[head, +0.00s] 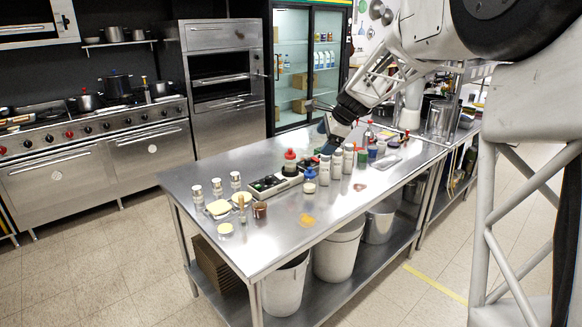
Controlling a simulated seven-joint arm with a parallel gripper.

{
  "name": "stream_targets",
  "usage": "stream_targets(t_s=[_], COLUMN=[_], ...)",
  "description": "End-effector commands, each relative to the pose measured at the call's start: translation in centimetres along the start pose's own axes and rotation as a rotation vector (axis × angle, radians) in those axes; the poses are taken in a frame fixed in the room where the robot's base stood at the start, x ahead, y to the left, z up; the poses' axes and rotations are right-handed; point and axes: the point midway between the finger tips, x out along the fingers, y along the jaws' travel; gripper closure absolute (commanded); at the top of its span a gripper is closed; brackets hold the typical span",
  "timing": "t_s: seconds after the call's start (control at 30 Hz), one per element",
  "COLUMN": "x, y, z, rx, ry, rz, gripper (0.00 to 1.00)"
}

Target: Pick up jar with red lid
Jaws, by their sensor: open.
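A small jar with a red lid (290,163) stands upright on the steel worktable, left of my gripper. My gripper (326,139) hangs above the worktable, tilted down toward the left, over the group of bottles. Its jaws are open, and I see nothing held in them. It is apart from the red-lidded jar. Another small red-topped item (370,123) stands farther back to the right; it is too small to tell what it is.
Metal-capped jars (217,186) stand at the left. White bins (285,288) are below.

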Motion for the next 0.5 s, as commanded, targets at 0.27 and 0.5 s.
stream_targets(t_s=[0.27, 0.5], x=[5.2, 9.9], y=[-5.4, -9.6], z=[-1.0, -1.9], rx=[0.177, 0.330], ry=[-0.051, -0.095], rz=[-0.022, -0.038], gripper=[0.10, 0.10])
